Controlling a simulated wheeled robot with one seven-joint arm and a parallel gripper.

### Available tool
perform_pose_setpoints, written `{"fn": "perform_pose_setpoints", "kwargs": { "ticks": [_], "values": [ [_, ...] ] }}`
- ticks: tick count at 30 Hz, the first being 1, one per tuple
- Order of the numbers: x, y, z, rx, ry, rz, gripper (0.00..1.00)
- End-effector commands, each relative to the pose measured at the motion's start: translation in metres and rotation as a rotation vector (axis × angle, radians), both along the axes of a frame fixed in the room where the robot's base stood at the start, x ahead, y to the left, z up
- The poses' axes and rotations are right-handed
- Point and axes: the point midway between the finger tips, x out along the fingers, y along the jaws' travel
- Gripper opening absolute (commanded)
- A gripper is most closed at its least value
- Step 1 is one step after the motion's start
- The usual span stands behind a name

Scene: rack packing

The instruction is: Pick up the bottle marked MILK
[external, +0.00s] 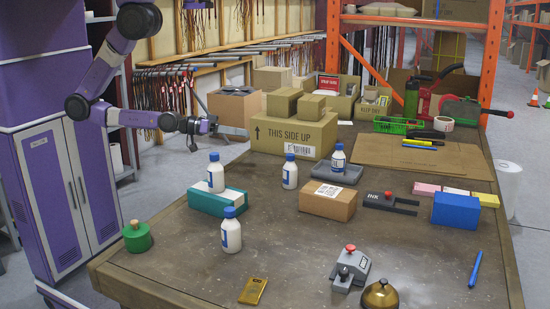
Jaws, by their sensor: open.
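Several white bottles with blue caps stand upright in the external view. One bottle (216,175) is on a teal box (215,202), and one bottle (290,173) stands on the bare table. One bottle (338,160) is at a grey tray (350,174), and one bottle (231,233) stands nearer the table's front. Their labels are too small to read, so I cannot tell which is marked MILK. My gripper (238,132) is open and empty. It is held above the table's back left, higher than the bottle on the teal box and apart from all the bottles.
A large carton (295,138) stands just right of my gripper, with small boxes on top. A brown box (328,200) and a blue box (456,210) are on the table (180,265).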

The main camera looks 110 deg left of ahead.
Motion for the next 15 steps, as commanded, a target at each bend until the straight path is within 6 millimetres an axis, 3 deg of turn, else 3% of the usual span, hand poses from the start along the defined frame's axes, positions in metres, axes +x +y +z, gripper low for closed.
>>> {"fn": "perform_pose_setpoints", "kwargs": {
  "ticks": [3, 9, 15],
  "values": [
    [0.035, 0.035, -0.02, -0.23, -0.039, 0.07, 0.5],
    [0.092, 0.081, -0.048, -0.711, -0.112, 0.13, 0.5],
    [0.151, 0.11, -0.046, -1.285, -0.172, 0.102, 0.5]
  ]
}}
